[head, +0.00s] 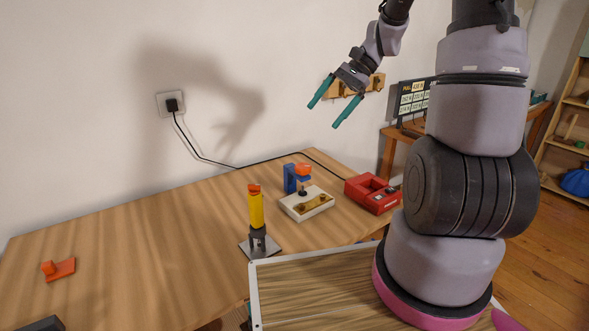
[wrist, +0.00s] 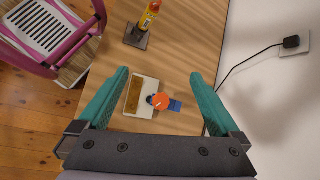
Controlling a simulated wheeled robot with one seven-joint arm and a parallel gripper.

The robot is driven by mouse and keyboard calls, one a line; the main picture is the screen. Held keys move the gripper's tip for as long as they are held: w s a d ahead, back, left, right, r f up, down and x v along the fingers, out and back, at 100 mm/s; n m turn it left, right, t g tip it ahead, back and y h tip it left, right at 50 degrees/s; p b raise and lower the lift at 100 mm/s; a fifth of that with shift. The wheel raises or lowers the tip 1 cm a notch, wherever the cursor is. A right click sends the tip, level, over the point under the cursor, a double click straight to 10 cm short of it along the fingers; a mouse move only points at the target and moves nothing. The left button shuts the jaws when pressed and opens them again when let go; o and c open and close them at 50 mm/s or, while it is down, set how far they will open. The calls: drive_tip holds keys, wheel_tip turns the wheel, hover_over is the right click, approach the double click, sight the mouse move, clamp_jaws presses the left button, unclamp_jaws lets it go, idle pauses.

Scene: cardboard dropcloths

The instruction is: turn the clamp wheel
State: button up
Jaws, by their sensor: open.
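My gripper (head: 325,115) has teal fingers. It is open and empty, high above the table and clear of the clamp. In the wrist view the wheel lies far below, between the lines of the two fingers (wrist: 160,75).
A yellow upright tool (head: 256,210) on a grey plate stands left of the clamp. A red box (head: 372,193) sits to its right. A black cable (head: 215,163) runs from a wall socket (head: 171,103). An orange piece (head: 59,269) lies far left. The table's middle left is clear.

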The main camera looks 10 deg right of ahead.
drive_tip(key=w+d+f+m+y, duration=0.2)
drive_tip(key=w+f+m+y, duration=0.3)
drive_tip(key=f, duration=0.6)
drive_tip(key=m+t+y, duration=0.4)
drive_tip(key=m+y, duration=0.1)
approach(295, 173)
wheel_tip(295, 173, up, 3)
drive_tip(key=s, duration=0.1)
drive_tip(key=w+a, duration=0.1)
drive_tip(key=a, duration=0.9)
drive_tip(key=shift+w+a, duration=0.15)
drive_tip(key=shift+a, duration=0.05)
drive_tip(key=c, duration=1.4)
drive_tip(key=shift+o, duration=0.2)
drive_tip(key=shift+w+d+m+t+h, duration=0.1)
drive_tip(key=shift+w+m+t+h, duration=0.1)
drive_tip(key=shift+m+t+h, duration=0.6)
drive_tip(key=shift+w+d+m+t+h, duration=0.1)
drive_tip(key=shift+w+m+t+h, duration=0.15)
drive_tip(key=shift+m+t, duration=0.95)
drive_tip(key=shift+w+d+m+t+h, duration=0.1)
drive_tip(key=shift+m+t+h, duration=0.45)
drive_tip(key=shift+t, duration=0.95)
drive_tip(key=o, duration=1.4)
drive_tip(key=shift+c, duration=0.2)
